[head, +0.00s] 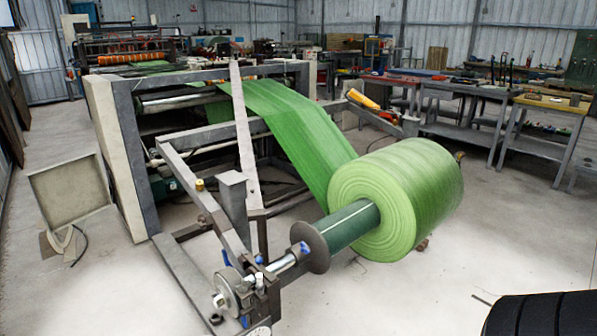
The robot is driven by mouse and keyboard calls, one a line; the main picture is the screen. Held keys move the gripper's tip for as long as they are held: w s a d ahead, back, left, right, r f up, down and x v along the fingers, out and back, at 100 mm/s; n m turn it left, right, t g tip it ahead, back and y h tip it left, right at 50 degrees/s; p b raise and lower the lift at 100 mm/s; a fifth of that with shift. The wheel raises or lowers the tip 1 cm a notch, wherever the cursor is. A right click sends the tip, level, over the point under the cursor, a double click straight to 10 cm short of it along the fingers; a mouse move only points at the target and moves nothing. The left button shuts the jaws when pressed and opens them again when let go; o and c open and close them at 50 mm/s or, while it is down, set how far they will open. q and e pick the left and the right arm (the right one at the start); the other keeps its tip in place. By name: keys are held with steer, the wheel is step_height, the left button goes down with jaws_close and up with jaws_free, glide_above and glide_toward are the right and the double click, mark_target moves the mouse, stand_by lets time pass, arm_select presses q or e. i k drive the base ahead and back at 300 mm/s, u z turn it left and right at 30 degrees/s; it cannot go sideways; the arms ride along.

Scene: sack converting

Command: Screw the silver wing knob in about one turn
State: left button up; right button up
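A large roll of green sack web (400,200) sits on a shaft held by a grey steel unwind frame (205,205). At the near end of the shaft is a brown flange disc (311,247), then a bright shaft end (285,263) and a grey disc (228,290). Small silver parts (219,300) show by this disc. They may include the silver wing knob, but they are too small to tell for sure. How far the knob is screwed in cannot be seen. Neither of my grippers is in view.
Green web (295,125) runs from the roll up into the machine behind. A tilted grey panel (70,190) stands on the floor at left. Workbenches (465,100) with tools line the right back.

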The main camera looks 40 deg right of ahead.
mark_target(240, 289)
steer(key=z, duration=1.45)
steer(key=i, duration=1.1)
steer(key=u, duration=1.8)
